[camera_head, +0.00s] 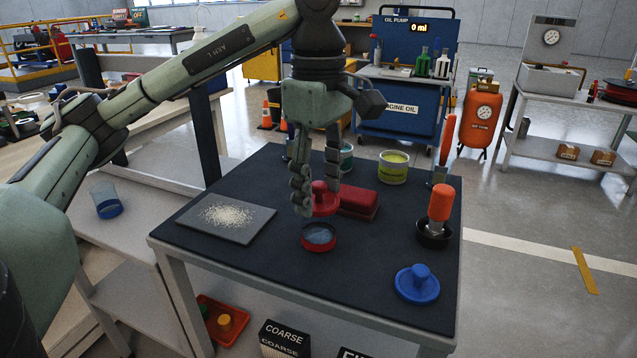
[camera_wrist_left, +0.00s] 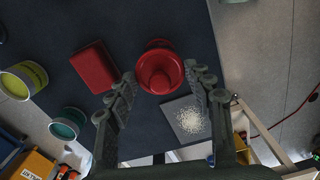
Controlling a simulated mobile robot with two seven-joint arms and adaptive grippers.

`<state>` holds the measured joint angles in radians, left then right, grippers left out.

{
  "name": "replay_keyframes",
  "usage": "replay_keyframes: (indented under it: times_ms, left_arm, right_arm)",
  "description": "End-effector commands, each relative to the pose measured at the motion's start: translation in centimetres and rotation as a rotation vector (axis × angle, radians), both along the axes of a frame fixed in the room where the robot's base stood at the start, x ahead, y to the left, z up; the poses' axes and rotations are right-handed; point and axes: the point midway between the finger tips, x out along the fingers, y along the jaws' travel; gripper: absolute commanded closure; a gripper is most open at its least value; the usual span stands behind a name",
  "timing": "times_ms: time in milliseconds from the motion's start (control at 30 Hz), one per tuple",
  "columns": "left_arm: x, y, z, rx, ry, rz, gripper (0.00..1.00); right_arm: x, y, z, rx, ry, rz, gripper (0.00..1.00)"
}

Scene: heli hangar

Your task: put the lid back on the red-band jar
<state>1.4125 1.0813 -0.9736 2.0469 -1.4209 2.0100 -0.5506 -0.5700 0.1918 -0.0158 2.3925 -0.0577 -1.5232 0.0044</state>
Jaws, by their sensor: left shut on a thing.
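The red-band jar (camera_head: 319,237) stands upright and open on the dark table mat, with blue-grey contents. The red lid (camera_head: 325,203), a disc with a knob, is between the fingers of my left gripper (camera_head: 317,187), which is shut on it. In the head view the lid appears just above and behind the jar's mouth, apart from it. In the left wrist view the lid (camera_wrist_left: 157,76) shows between the fingertips (camera_wrist_left: 163,88), knob toward the camera. It hides most of the jar there. My right gripper is not in view.
A red block (camera_head: 359,202) lies right of the lid. A grey tray (camera_head: 257,228) of pale grains lies left. A yellow-green jar (camera_head: 393,168) and a teal-band jar (camera_head: 346,157) stand behind. A blue lid (camera_head: 417,284) and an orange-handled tool (camera_head: 440,203) are right. Front mat is clear.

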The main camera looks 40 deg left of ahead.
Motion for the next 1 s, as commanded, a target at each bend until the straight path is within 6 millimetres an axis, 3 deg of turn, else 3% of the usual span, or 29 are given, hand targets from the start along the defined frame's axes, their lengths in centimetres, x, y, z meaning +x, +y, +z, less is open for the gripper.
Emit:
replay_keyframes:
  times_ms: [167, 200, 367, 600, 767, 1000]
  left_arm:
    - [0.0, 0.0, 0.01, 0.0, 0.0, 0.0, 0.63]
    - [0.0, 0.0, 0.01, 0.0, 0.0, 0.0, 0.46]
    - [0.01, 0.0, 0.01, 0.0, -0.001, 0.0, 0.26]
    - [0.01, 0.0, 0.01, 0.0, -0.001, 0.0, 0.24]
    - [0.01, 0.0, 0.01, 0.0, -0.001, 0.0, 0.04]
    - [0.01, 0.0, 0.0, 0.0, -0.001, 0.0, 0.03]
  right_arm:
    - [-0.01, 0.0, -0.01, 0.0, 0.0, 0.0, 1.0]
    - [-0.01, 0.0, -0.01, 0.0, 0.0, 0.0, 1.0]
    - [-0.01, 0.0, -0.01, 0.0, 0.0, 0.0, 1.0]
    - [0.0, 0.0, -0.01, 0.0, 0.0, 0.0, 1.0]
    - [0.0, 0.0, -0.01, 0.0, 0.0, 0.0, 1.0]
    - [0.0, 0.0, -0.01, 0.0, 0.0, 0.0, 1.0]
